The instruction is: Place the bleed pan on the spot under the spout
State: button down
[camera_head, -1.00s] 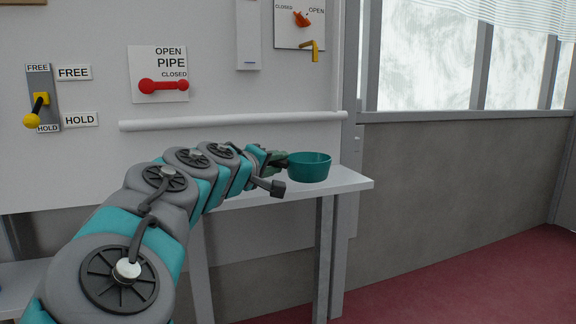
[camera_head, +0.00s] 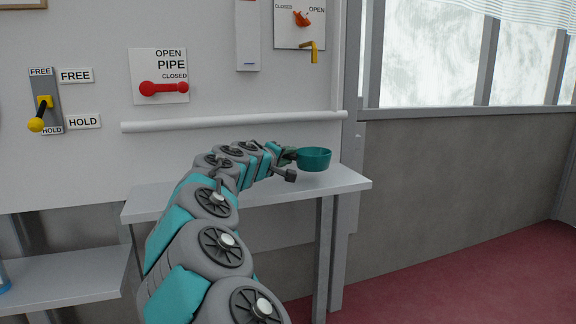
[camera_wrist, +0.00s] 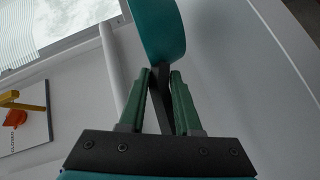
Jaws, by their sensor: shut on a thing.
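The teal bleed pan (camera_head: 314,160) is held level over the right end of the white shelf (camera_head: 345,180). I cannot tell whether its bottom touches the shelf. My gripper (camera_head: 284,157) is shut on the pan's dark handle. In the wrist view my gripper (camera_wrist: 162,75) has the handle between its two green fingers, with the bleed pan (camera_wrist: 158,30) just beyond the tips. The yellow spout (camera_head: 314,52) sticks out of the wall panel, well above the pan in the head view. No marked spot is visible on the shelf. The spout also shows in the wrist view (camera_wrist: 18,100).
A white pipe (camera_head: 230,121) runs along the wall behind my arm. The red pipe lever (camera_head: 163,89) and the yellow-knobbed FREE/HOLD lever (camera_head: 38,122) are on the wall at left. A lower shelf (camera_head: 70,275) is at left. The upper shelf's front right is bare.

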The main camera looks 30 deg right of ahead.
jog(key=shift+w+d, duration=0.5)
jog(key=shift+w, duration=0.3)
jog(key=shift+f, duration=1.8)
jog(key=shift+f, duration=0.2)
jog(key=c, duration=0.6)
grip_release()
jog(key=shift+r, duration=0.2)
jog(key=shift+a, duration=0.15)
jog(key=b+v, duration=0.1)
jog(key=v, duration=1.1)
